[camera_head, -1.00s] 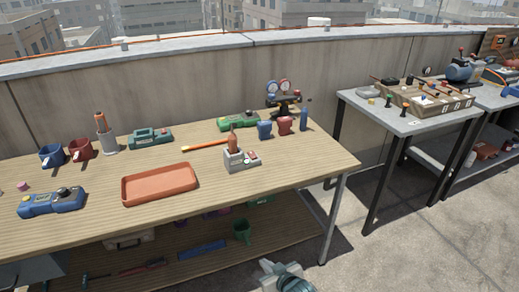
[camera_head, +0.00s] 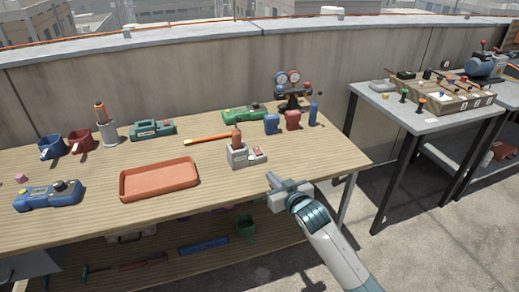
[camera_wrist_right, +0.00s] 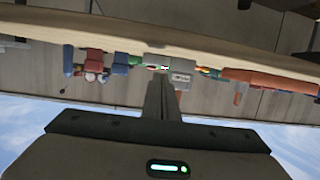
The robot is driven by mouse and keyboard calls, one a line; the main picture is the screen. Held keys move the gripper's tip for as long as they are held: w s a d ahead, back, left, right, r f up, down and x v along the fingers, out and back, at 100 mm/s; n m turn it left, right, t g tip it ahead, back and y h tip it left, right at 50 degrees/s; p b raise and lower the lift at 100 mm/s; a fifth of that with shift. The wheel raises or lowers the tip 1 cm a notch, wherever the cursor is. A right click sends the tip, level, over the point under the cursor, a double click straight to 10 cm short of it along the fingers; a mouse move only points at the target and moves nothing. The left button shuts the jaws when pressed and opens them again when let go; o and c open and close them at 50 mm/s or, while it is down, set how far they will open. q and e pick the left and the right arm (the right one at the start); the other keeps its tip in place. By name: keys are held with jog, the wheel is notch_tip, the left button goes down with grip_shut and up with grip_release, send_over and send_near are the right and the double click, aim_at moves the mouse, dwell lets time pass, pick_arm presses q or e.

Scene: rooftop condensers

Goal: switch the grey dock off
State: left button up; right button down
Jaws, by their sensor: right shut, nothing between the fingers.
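The grey dock (camera_head: 238,160) stands near the front right of the wooden table, with a reddish-brown handled item (camera_head: 237,138) upright in it. A low panel on its right side (camera_head: 257,154) carries small controls, too small to read. My right gripper (camera_head: 272,181) is shut and empty at the table's front edge, in front and to the right of the dock, apart from it. In the right wrist view, the picture is upside down; my shut fingers (camera_wrist_right: 160,92) point toward the grey dock (camera_wrist_right: 181,66) and partly cover that area. My left gripper is out of view.
An orange tray (camera_head: 160,180) lies left of the dock. Behind it are an orange stick (camera_head: 207,138), a green device (camera_head: 240,114), and blue (camera_head: 271,124) and red (camera_head: 293,120) items. Bare tabletop lies right of the dock.

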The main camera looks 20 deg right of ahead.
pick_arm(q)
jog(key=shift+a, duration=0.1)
pick_arm(e)
jog(key=w+d+r+t, duration=0.1)
jog(key=w+r, duration=0.4)
jog(key=shift+d+r+t, duration=0.15)
jog(key=shift+r+t, duration=0.15)
jog(key=shift+r, duration=0.05)
jog(key=shift+w, duration=0.2)
send_over(259, 154)
jog(key=shift+s+f+p, duration=0.2)
jog(key=shift+f+p, duration=0.1)
jog(key=shift+f, duration=0.25)
notch_tip(259, 154, down, 2)
jog(key=shift+w+f, duration=0.15)
jog(key=shift+f, duration=0.05)
jog(key=shift+w+f, duration=0.1)
jog(key=shift+f, duration=0.7)
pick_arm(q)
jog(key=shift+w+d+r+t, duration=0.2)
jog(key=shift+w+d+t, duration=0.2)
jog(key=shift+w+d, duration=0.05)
pick_arm(e)
jog(key=shift+f, duration=0.1)
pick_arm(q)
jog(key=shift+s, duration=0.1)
